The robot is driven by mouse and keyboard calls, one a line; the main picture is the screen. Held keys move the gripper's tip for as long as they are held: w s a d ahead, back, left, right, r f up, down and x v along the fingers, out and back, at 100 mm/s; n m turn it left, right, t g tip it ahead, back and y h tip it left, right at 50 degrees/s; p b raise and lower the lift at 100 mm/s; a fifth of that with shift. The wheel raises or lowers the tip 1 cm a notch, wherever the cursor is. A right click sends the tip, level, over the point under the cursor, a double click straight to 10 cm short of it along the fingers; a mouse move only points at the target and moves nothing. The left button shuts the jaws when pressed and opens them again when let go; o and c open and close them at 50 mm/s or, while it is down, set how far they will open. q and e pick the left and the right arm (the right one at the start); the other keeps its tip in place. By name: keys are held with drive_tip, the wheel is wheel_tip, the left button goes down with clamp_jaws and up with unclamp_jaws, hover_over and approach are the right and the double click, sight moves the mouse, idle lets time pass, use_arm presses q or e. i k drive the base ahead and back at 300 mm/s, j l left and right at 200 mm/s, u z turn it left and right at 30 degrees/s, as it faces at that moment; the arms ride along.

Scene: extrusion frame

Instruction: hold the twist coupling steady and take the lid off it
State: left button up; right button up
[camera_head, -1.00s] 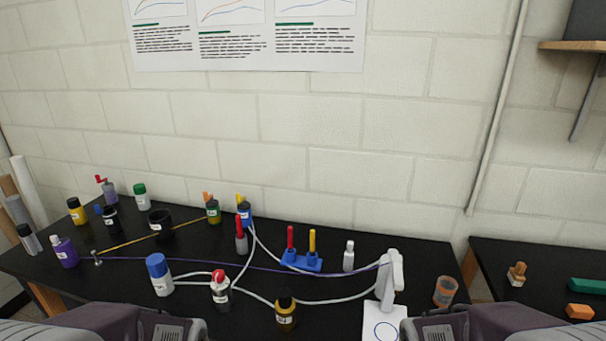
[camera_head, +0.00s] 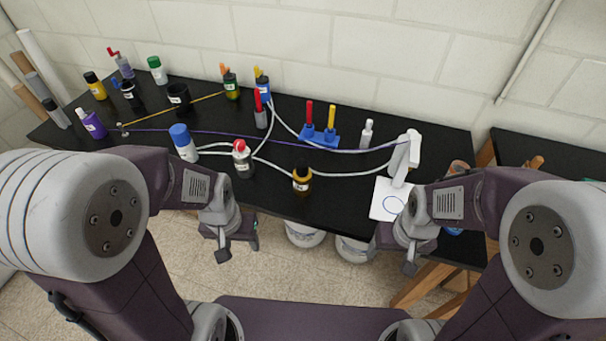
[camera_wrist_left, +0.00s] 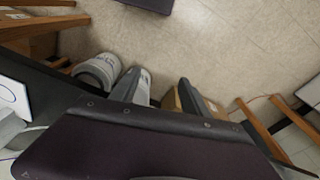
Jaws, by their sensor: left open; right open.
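I cannot tell for certain which item is the twist coupling. A white cylinder with a blue lid (camera_head: 184,143) stands upright near the front of the black table, left of centre. A dark bottle with a red top (camera_head: 242,159) and an amber one with a dark top (camera_head: 302,181) stand to its right. My left gripper (camera_head: 238,248) is open and empty, in front of the table edge, over the floor. My right gripper (camera_head: 396,250) is open and empty, at the table's front right. An orange cylinder (camera_head: 457,170) is mostly hidden behind my right arm.
A white stand (camera_head: 389,200) is at the right front of the table. A blue block (camera_head: 319,138) holds red and yellow pegs. White tubes and a purple cord cross the tabletop. Several bottles crowd the back left. White buckets (camera_head: 304,234) stand on the floor below.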

sight(302, 186)
drive_tip(key=l+u, duration=0.25)
drive_tip(key=k+l+u, duration=0.25)
drive_tip(key=l+u, duration=0.25)
drive_tip(key=l, duration=0.15)
